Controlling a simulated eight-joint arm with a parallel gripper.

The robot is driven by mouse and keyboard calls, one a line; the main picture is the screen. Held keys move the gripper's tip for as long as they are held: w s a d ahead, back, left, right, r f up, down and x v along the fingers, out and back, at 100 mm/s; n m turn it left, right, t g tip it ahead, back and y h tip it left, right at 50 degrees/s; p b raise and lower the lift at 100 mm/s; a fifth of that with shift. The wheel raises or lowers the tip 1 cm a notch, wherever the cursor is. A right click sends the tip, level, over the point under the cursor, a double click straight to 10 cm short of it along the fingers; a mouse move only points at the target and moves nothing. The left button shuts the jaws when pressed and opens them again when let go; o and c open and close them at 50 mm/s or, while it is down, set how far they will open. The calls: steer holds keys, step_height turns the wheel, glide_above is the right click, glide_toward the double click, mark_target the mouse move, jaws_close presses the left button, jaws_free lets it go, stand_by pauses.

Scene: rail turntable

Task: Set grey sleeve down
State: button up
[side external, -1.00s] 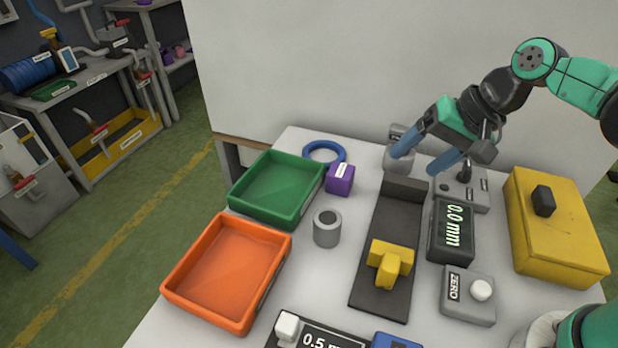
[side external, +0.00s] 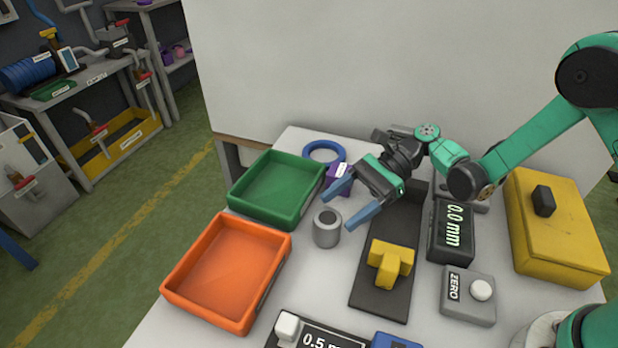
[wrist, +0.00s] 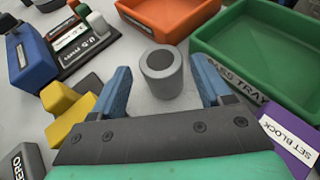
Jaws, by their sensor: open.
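The grey sleeve (side external: 327,228) is a short hollow cylinder standing upright on the white table, right of the trays. In the wrist view the sleeve (wrist: 161,74) lies ahead of and between my two blue fingers, with its dark bore facing up. My gripper (side external: 347,205) is open and empty, its fingers reaching toward the sleeve from the upper right. In the wrist view my gripper (wrist: 163,88) shows a gap on both sides of the sleeve. No contact is visible.
A green tray (side external: 236,201) and an orange tray (side external: 175,298) stand left of the sleeve. Right are a dark gauge base with a yellow slider (side external: 390,262), a 0.0 mm display (side external: 451,231) and a ZERO button box (side external: 468,296).

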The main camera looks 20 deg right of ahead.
mark_target(327, 218)
steer(key=shift+x, duration=1.95)
steer(key=shift+c, duration=0.2)
jaws_close()
step_height(327, 218, up, 19)
steer(key=w+d+r+m+t+h, duration=0.3)
steer(key=d+m+t+h, duration=0.1)
steer(key=d+m+t, duration=0.3)
steer(key=w+d+r+m+t+h, duration=0.2)
steer(key=d+m+t+h, duration=0.3)
steer(key=d, duration=0.5)
steer(key=r+m+t, duration=0.1)
steer(key=m+t, duration=0.1)
steer(key=m, duration=0.1)
steer(key=shift+w+m+h, duration=0.3)
steer(key=shift+w+m, duration=0.1)
